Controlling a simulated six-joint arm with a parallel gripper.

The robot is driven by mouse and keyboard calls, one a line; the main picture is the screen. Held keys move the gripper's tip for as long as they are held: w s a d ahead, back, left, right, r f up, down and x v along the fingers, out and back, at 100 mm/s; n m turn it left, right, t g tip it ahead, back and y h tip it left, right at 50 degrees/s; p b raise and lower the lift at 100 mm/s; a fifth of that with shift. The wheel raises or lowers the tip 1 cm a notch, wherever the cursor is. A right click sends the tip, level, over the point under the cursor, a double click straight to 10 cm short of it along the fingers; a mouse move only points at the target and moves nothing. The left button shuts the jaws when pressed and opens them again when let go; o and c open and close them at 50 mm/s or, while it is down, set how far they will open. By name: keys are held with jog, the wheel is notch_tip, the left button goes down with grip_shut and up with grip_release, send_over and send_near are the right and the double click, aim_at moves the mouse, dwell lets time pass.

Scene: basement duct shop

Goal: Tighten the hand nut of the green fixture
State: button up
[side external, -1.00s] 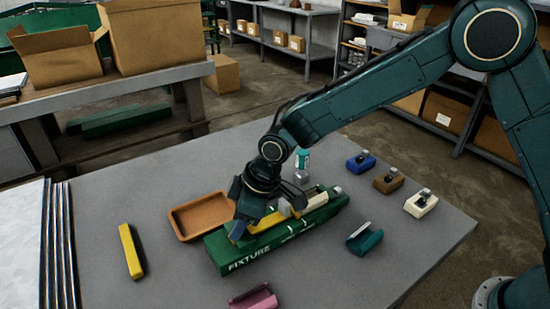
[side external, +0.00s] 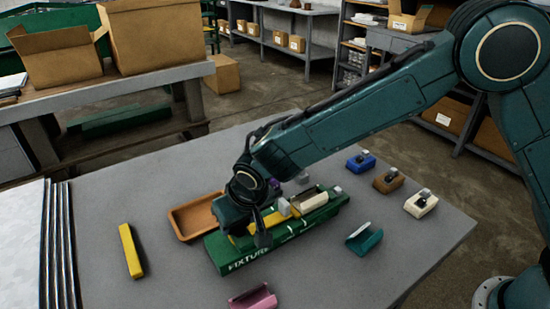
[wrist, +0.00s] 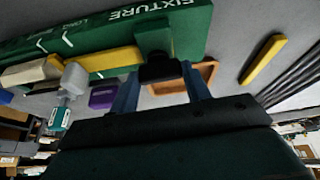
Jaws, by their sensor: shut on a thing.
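The green fixture (side external: 285,235), marked FIXTURE, lies across the middle of the table. A yellow bar (side external: 245,241) and pale grey blocks (side external: 283,207) sit along it. My gripper (side external: 252,228) is low at the fixture's left part and hides some of it. In the wrist view, the fixture (wrist: 190,38) carries a green upright block (wrist: 154,38). A black hand nut (wrist: 160,71) shows at that block, between the two blue fingers of my gripper (wrist: 162,84). The fingers are shut on it. Its exact shape is partly hidden.
An orange-brown tray (side external: 183,227) stands just behind the fixture. A loose yellow bar (side external: 130,251) lies left, a pink piece (side external: 254,299) in front, a teal piece (side external: 364,239) right. Blue (side external: 360,162), brown (side external: 388,180) and cream (side external: 421,203) blocks stand far right. A purple piece (wrist: 103,95) is near the fixture.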

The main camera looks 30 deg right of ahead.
jog(key=shift+m, duration=0.4)
jog(key=o, duration=1)
jog(key=shift+r, duration=0.1)
jog(key=v, duration=1.3)
jog(key=shift+a+r, duration=0.15)
jog(key=shift+r, duration=0.15)
jog(key=shift+s, duration=0.1)
